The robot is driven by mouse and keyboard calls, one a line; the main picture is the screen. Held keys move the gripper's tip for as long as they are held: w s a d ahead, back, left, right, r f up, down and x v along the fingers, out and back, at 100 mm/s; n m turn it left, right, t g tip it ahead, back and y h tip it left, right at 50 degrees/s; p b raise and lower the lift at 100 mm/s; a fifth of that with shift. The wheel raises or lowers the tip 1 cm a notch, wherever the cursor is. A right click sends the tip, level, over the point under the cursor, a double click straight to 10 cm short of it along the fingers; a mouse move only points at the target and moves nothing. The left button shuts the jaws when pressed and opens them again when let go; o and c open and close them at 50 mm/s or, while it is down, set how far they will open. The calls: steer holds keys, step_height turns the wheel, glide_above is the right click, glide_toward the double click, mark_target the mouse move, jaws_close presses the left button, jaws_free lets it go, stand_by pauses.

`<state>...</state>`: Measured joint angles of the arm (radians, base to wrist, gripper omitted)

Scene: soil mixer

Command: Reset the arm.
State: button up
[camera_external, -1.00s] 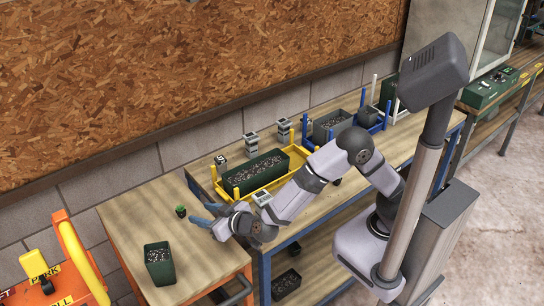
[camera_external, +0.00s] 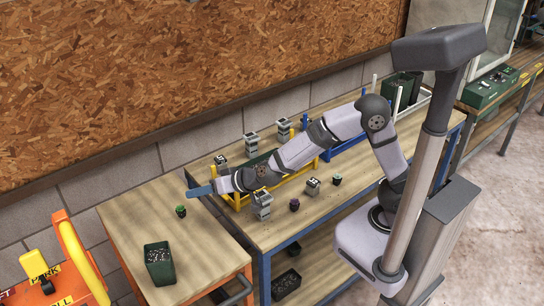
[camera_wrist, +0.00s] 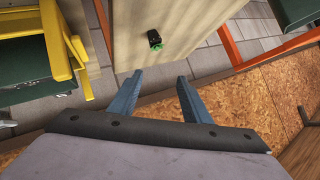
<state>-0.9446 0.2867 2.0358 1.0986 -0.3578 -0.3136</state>
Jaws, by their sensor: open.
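My gripper (camera_external: 199,191) is raised above the gap between the two tables, its blue fingers reaching left. It is up and to the right of a small potted green plant (camera_external: 181,211) on the left table. In the wrist view my gripper (camera_wrist: 158,82) is open, with nothing between its fingers. The small potted plant (camera_wrist: 154,40) stands beyond the fingertips in that view, apart from them. My arm covers part of the yellow tray.
The left table (camera_external: 205,245) holds a dark green pot (camera_external: 159,263). The longer table carries a yellow tray (camera_external: 237,201), several grey block-like containers, including one (camera_external: 262,204) near my arm, and small pots (camera_external: 294,205). The particle-board wall (camera_external: 180,80) stands behind.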

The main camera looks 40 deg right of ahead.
steer(key=s+d+r+m+g+p, duration=0.1)
steer(key=d+r+m+g+p, duration=0.25)
steer(key=d, duration=0.55)
steer(key=s+d+f+g+h, duration=0.1)
steer(key=s+d+f+g, duration=0.1)
steer(key=s+d, duration=0.3)
steer(key=s+d+f+m+g+h+b, duration=0.1)
steer(key=s+d, duration=0.4)
steer(key=d, duration=0.7)
steer(key=s+d+f+m+g+h, duration=0.1)
steer(key=s+d+f+g+h, duration=0.2)
steer(key=d, duration=0.6)
steer(key=shift+s+f+g, duration=0.25)
steer(key=shift+s+f, duration=0.05)
steer(key=shift+s, duration=0.3)
steer(key=shift+s+f+g, duration=0.2)
steer(key=shift+s+f, duration=0.05)
steer(key=shift+s, duration=0.3)
steer(key=shift+s+d+f+n+h, duration=0.25)
steer(key=shift+s+d, duration=0.1)
steer(key=shift+d, duration=0.3)
steer(key=shift+s+d+f+n+h, duration=0.2)
steer(key=shift+s+d+h, duration=0.1)
steer(key=shift+d, duration=0.3)
steer(key=d+f+n, duration=0.3)
steer(key=shift+w+n, duration=0.1)
steer(key=shift+n, duration=0.2)
steer(key=shift+d+f+n+t+p, duration=0.25)
steer(key=shift+d+n+t+p, duration=0.05)
steer(key=shift+n, duration=0.1)
